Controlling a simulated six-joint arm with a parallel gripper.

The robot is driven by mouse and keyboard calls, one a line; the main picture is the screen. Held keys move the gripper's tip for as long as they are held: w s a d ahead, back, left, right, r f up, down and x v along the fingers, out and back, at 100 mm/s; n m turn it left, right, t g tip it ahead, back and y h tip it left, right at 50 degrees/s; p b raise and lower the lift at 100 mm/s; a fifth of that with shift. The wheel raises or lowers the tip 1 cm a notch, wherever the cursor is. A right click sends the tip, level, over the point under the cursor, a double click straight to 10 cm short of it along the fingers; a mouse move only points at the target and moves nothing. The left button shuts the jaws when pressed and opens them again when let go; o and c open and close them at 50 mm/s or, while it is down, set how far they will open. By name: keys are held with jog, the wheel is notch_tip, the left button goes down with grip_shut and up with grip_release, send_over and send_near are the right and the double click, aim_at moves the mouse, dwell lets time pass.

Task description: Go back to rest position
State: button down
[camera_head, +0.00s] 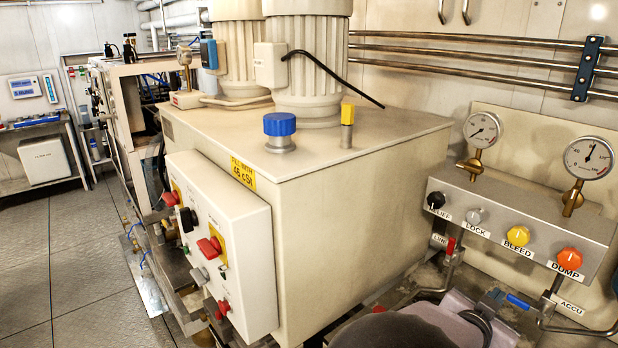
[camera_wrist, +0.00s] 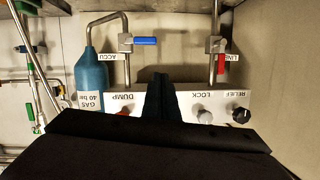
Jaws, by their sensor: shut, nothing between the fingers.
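My gripper (camera_wrist: 159,82) shows in the wrist view as a dark, narrow pair of fingers pointing up the picture. It is shut and empty. Behind it is the grey valve panel (camera_wrist: 172,99), seen upside down, with the DUMP, LOCK and RELIEF labels. The fingers cover the panel's middle, including the BLEED knob. In the head view, the panel (camera_head: 520,205) stands at the right with its black, grey, yellow and orange knobs. Part of my arm shows at the bottom of that view, and my fingers cannot be made out there.
A blue gas bottle (camera_wrist: 90,78), a blue-handled valve (camera_wrist: 146,41) and a red-handled valve (camera_wrist: 222,63) are near the panel. Two gauges (camera_head: 483,130) (camera_head: 588,158) rise above it. A large beige tank (camera_head: 345,230) with a white control box (camera_head: 222,245) fills the middle. Open floor (camera_head: 70,265) lies left.

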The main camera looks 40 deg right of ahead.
jog(key=w+a+f+n+t+y+p, duration=0.1)
jog(key=w+a+f+n+t+y, duration=0.2)
jog(key=w, duration=0.5)
jog(key=w+a+f+n+t+y+p, duration=0.1)
jog(key=w+a+f+n+y, duration=0.1)
jog(key=w+a, duration=0.5)
jog(key=w+a+f+n+y+p, duration=0.1)
jog(key=w+a+f+n+y, duration=0.1)
jog(key=w+a+y, duration=0.3)
jog(key=w+a+f+n, duration=0.2)
jog(key=w+a+n, duration=0.15)
jog(key=a, duration=0.45)
jog(key=s+a+f+n+g+y+p, duration=0.1)
jog(key=s+a+n+g+y, duration=0.1)
jog(key=a, duration=1)
jog(key=s+a+f+n+g+y+p, duration=0.1)
jog(key=s+a+n, duration=0.4)
jog(key=a, duration=0.7)
jog(key=shift+s+n+g+y+p, duration=0.15)
jog(key=shift+n+g+y+p, duration=0.45)
jog(key=shift+g+y, duration=0.5)
